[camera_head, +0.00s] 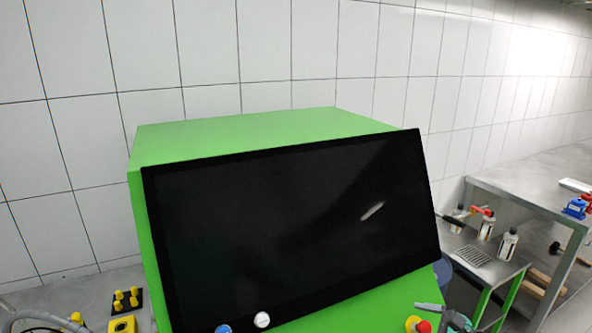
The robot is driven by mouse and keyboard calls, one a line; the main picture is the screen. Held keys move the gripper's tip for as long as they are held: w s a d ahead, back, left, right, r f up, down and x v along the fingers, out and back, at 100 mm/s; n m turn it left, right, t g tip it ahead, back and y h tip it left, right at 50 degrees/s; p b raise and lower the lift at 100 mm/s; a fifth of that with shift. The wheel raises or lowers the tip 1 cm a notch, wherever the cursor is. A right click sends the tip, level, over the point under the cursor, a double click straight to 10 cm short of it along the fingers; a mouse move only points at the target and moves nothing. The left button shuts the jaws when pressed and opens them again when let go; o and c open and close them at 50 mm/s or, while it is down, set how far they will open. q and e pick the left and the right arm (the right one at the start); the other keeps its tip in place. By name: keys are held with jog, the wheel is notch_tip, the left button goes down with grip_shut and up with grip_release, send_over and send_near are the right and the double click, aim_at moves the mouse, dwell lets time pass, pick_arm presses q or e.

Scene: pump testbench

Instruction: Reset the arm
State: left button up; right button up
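Neither of my grippers can be made out in the head view, and no arm of mine is clearly seen. A green testbench cabinet (240,128) with a large black screen (290,225) fills the middle of the view. The screen is dark, with a pale reflection at its right. Along the cabinet's lower edge are a blue button (223,329), a white button (262,320) and a red button (424,326) on a yellow base. A grey and teal part (455,318) shows at the bottom edge, cut off, and I cannot tell what it is.
At the left are a black block with yellow knobs (126,300), a yellow box (122,325) and a grey hose (35,318). At the right, a metal table (535,180) holds blue and red items (575,208). Bottles (508,243) stand on a lower shelf. White tiled wall is behind.

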jog(key=s+a+r+m+t, duration=0.2)
jog(key=r+m+t, duration=0.3)
jog(key=m, duration=0.4)
jog(key=s+a+r+m+t, duration=0.25)
jog(key=r+m+t, duration=0.25)
jog(key=m, duration=0.4)
jog(key=s+d+f+m+g+h, duration=0.35)
jog(key=f+m+h, duration=0.3)
jog(key=m, duration=0.55)
jog(key=s+d+f+m+g+h, duration=0.3)
jog(key=s+f+m+g+h, duration=0.35)
jog(key=m, duration=0.65)
jog(key=s+a+f+m+g+y, duration=0.3)
jog(key=s+a+f, duration=0.15)
jog(key=s, duration=0.25)
jog(key=s+a+f+m+g+y, duration=0.25)
jog(key=s+a+f, duration=0.2)
jog(key=s, duration=0.25)
notch_tip(320, 180, down, 32)
jog(key=g, duration=0.2)
jog(key=s+d+f, duration=0.2)
jog(key=s+f, duration=0.7)
jog(key=s+d+f+g, duration=0.1)
jog(key=s+d+f, duration=0.1)
jog(key=s+f, duration=0.8)
jog(key=shift+s+n, duration=0.2)
jog(key=shift+n, duration=0.15)
